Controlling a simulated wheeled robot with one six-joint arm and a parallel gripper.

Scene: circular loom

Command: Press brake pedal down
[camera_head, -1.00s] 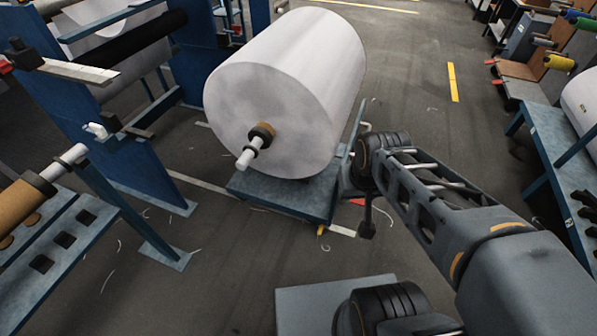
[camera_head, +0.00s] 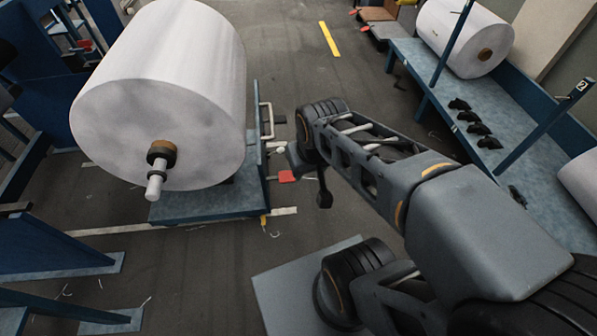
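A small red pedal (camera_head: 287,176) sticks out low at the right side of the blue cart (camera_head: 208,204), close to the floor. It looks like the brake pedal. My gripper (camera_head: 323,200) hangs below the dark joint at the end of my arm, just right of the pedal in the picture and apart from it. Its fingers are small and dark, so I cannot tell whether they are open or shut. Nothing shows held in it.
A large white roll (camera_head: 165,95) with a protruding core shaft lies on the cart. A pale handle frame (camera_head: 267,122) stands at the cart's right side. A blue rack (camera_head: 480,125) with another roll (camera_head: 463,38) is on the right.

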